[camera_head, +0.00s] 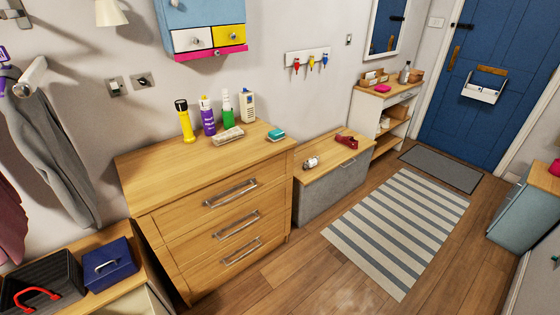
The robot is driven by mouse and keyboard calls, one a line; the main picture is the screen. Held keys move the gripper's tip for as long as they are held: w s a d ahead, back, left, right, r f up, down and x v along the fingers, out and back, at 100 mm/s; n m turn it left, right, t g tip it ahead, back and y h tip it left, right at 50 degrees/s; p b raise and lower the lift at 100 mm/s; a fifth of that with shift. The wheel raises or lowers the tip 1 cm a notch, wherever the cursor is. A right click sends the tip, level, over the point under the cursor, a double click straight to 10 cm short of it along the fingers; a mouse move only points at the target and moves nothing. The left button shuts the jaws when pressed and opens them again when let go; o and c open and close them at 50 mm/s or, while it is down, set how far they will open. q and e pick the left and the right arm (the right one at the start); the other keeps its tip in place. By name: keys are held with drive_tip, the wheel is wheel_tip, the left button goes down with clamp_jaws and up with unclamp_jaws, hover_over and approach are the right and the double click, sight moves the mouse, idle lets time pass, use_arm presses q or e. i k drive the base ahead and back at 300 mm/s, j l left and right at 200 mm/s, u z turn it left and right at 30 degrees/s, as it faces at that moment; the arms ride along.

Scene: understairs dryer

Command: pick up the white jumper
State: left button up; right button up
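No white jumper shows clearly in the head view. A grey garment (52,140) hangs on the wall at the left. A dark pink garment (10,215) hangs beside it, cut off by the left edge. Neither of my grippers is in view.
A wooden chest of drawers (190,225) holds bottles and a yellow torch (184,121). A low storage bench (330,195) stands right of it. A black crate (45,285) and a blue box (109,265) sit at lower left. The striped rug (398,230) is clear before the blue door (490,70).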

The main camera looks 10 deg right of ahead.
sight(312, 162)
drive_tip(key=i+l+u, duration=0.35)
drive_tip(key=i+l, duration=0.2)
drive_tip(key=i+l+u, duration=0.2)
drive_tip(key=l, duration=0.3)
drive_tip(key=i+l+u, duration=0.2)
drive_tip(key=l, duration=0.25)
drive_tip(key=i+l+u, duration=0.15)
drive_tip(key=l, duration=0.3)
drive_tip(key=i, duration=0.15)
